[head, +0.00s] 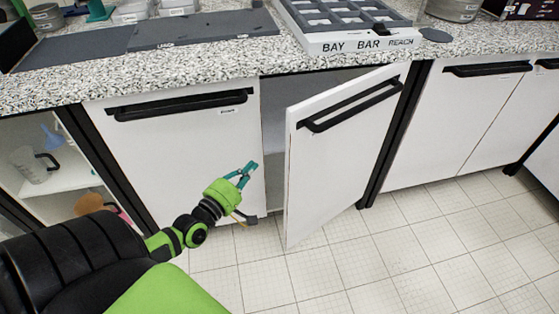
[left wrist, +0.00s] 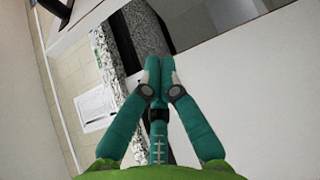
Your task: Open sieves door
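A white cabinet door (head: 335,160) with a black bar handle (head: 350,105) stands partly open, swung out toward me, with a dark gap along its left side. To its left, a second white door (head: 165,145) with a black handle (head: 180,104) is closed. It bears a small label (head: 227,110) too small to read, so I cannot tell which door is labelled sieves. My left gripper (head: 248,170) is in front of the closed door's right edge, just left of the gap. In the left wrist view its teal fingers (left wrist: 160,72) are together with nothing visible between them. My right gripper is out of view.
A speckled countertop (head: 175,73) runs above the doors, with a grey compartment tray (head: 345,42) labelled "BAY BAR REACH" and dark mats (head: 205,28). An open shelf with a jug (head: 33,165) is at left. Closed doors (head: 450,120) stand at right. The tiled floor (head: 400,255) is clear.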

